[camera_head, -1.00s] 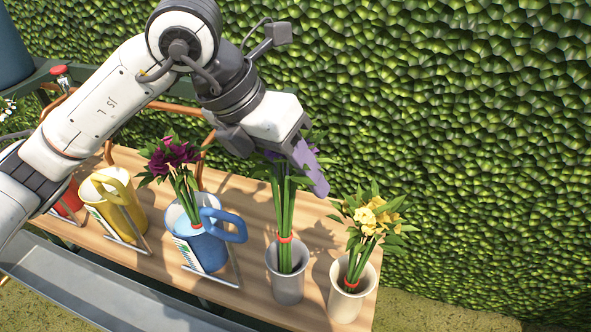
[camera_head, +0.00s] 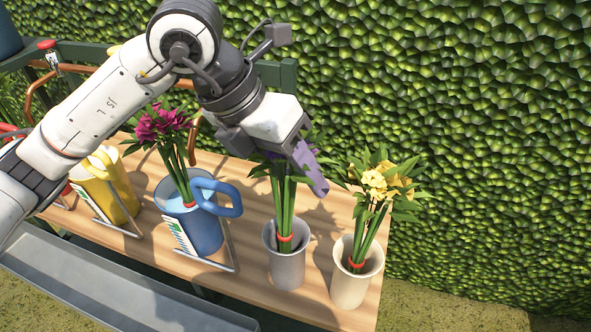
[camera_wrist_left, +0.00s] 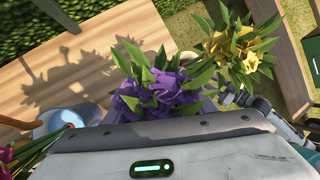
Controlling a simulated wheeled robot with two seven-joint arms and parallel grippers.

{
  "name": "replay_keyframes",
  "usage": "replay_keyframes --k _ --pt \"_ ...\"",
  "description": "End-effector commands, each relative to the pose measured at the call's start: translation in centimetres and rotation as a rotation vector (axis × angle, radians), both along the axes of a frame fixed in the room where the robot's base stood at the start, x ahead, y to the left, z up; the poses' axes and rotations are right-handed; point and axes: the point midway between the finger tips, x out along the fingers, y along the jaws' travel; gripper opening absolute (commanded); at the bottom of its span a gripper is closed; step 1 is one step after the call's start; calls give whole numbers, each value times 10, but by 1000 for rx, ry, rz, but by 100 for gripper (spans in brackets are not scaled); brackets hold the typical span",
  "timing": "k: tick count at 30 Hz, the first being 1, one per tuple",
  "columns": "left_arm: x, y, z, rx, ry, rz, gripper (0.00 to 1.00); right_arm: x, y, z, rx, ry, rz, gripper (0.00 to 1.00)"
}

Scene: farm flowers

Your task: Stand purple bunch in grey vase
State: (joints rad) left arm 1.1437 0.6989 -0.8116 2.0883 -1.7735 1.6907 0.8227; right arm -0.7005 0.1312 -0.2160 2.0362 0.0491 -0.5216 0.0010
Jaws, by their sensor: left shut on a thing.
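The purple bunch (camera_wrist_left: 165,95) shows its purple flowers in the left wrist view, just beyond my gripper's edge. In the head view its green stems (camera_head: 285,205), tied with a red band, run down into the mouth of the grey vase (camera_head: 287,270). The vase stands upright on the bench, and the band sits inside its rim. My left gripper (camera_head: 308,170) is shut on the bunch high up, just below the flowers, hiding most of them in the head view. Whether the stem ends touch the vase bottom is hidden. My right gripper is not in view.
A cream vase (camera_head: 348,291) with a yellow bunch (camera_head: 382,188) stands close on the right. On the left are a blue can (camera_head: 200,229) with a magenta bunch (camera_head: 160,125), and a yellow can (camera_head: 110,195). A green hedge rises behind the wooden bench (camera_head: 250,192).

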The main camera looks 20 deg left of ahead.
Motion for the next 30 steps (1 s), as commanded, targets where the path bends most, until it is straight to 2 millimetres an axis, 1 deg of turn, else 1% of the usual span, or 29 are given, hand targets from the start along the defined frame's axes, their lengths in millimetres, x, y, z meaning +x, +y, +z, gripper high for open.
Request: replay_keyframes --k 11,12,15,24,26,30 --pt "0 0 -1 0 -1 0 6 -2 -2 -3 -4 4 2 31" --pt "0 0 -1 0 -1 0 57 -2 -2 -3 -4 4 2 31" --pt "0 0 -1 0 -1 0 72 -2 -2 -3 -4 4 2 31" --pt "0 1 -1 0 1 0 72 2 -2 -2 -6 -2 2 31" --pt "-1 2 3 0 -1 1 72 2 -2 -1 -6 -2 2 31" --pt "-6 10 23 0 -5 1 72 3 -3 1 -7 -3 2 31"
